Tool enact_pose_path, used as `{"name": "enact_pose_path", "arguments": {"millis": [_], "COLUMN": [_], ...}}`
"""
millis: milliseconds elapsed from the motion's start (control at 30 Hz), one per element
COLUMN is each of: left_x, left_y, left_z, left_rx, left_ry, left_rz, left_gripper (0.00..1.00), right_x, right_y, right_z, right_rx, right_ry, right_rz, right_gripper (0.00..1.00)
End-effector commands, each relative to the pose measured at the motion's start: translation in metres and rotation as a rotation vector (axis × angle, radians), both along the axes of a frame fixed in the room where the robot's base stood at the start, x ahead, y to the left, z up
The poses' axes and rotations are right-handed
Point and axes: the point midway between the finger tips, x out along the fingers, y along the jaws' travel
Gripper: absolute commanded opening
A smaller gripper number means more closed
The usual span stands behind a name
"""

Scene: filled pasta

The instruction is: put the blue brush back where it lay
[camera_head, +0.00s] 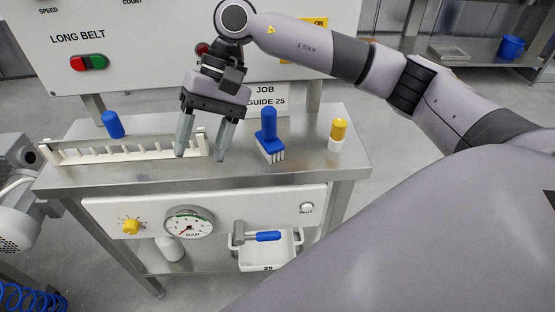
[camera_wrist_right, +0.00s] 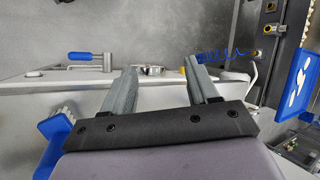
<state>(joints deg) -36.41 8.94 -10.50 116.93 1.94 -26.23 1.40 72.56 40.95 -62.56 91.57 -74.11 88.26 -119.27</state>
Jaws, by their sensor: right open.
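The blue brush (camera_head: 268,137) stands upright on the steel table, white bristles down and handle up, right of the white slotted rack (camera_head: 100,153). My right gripper (camera_head: 203,157) is open and empty, pointing down at the right end of the rack, left of the brush and apart from it. In the right wrist view my open right gripper (camera_wrist_right: 160,75) has nothing between its fingers. A blue block with white bristles, apparently the brush (camera_wrist_right: 57,125), shows at its left, outside the fingers. My left gripper is not in view.
A blue round-topped object (camera_head: 113,124) stands behind the rack's left part. A yellow-and-white object (camera_head: 337,135) stands right of the brush. The steel table (camera_head: 325,172) has bare room along its front edge. Below are a gauge (camera_head: 189,224) and a blue-handled valve (camera_head: 262,236).

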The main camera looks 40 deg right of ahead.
Motion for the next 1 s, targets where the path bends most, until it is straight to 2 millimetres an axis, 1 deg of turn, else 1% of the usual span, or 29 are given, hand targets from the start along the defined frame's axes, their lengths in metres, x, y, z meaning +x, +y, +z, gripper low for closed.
{"name": "enact_pose_path", "arguments": {"millis": [33, 100, 167, 200, 267, 300, 367, 400, 467, 533, 567, 600, 667, 700, 767, 800, 867, 900, 967, 1000], "left_x": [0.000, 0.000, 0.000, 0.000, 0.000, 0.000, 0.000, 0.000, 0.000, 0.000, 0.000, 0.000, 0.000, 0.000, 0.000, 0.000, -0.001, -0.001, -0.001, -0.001], "left_y": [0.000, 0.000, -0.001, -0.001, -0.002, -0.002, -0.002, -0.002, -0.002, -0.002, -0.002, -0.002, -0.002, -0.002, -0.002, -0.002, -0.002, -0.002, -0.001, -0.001], "left_z": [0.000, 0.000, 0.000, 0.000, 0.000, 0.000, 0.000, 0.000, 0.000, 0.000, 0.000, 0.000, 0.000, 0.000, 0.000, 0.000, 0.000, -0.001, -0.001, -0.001], "left_rx": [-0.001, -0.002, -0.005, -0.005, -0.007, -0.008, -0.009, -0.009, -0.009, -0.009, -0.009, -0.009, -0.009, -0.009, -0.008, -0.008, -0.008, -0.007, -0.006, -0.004], "left_ry": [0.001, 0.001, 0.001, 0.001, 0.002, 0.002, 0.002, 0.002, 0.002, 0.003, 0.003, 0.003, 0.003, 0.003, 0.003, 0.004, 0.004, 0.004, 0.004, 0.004], "left_rz": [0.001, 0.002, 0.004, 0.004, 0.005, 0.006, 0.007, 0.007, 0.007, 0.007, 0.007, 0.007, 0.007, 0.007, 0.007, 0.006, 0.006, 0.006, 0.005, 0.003], "left_gripper": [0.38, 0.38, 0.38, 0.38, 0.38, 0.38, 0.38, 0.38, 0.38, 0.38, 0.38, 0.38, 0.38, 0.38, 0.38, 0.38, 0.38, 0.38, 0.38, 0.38], "right_x": [-0.012, -0.025, -0.035, -0.041, -0.048, -0.051, -0.053, -0.053, -0.051, -0.045, -0.042, -0.037, -0.029, -0.023, -0.016, -0.012, -0.007, -0.006, -0.007, -0.010], "right_y": [0.027, 0.058, 0.081, 0.094, 0.112, 0.120, 0.131, 0.136, 0.139, 0.139, 0.137, 0.133, 0.125, 0.119, 0.107, 0.097, 0.083, 0.072, 0.056, 0.044], "right_z": [-0.009, -0.012, -0.010, -0.008, -0.003, 0.001, 0.007, 0.011, 0.016, 0.018, 0.019, 0.017, 0.012, 0.006, -0.007, -0.018, -0.038, -0.053, -0.079, -0.099], "right_rx": [0.102, 0.236, 0.347, 0.416, 0.515, 0.577, 0.666, 0.722, 0.798, 0.879, 0.912, 0.952, 1.008, 1.042, 1.089, 1.118, 1.160, -1.118, -0.995, -0.921], "right_ry": [0.091, 0.224, 0.356, 0.451, 0.603, 0.712, 0.883, 1.003, 1.191, 1.422, 1.523, 1.661, 1.876, 2.021, 2.246, 2.398, 2.630, -2.624, -2.457, -2.341], "right_rz": [-0.051, -0.138, -0.218, -0.273, -0.356, -0.413, -0.499, -0.556, -0.641, -0.740, -0.778, -0.833, -0.908, -0.956, -1.021, -1.061, -1.112, 1.073, 0.947, 0.866], "right_gripper": [0.59, 0.59, 0.59, 0.59, 0.59, 0.59, 0.59, 0.59, 0.59, 0.59, 0.59, 0.59, 0.59, 0.59, 0.59, 0.59, 0.59, 0.59, 0.59, 0.59]}}
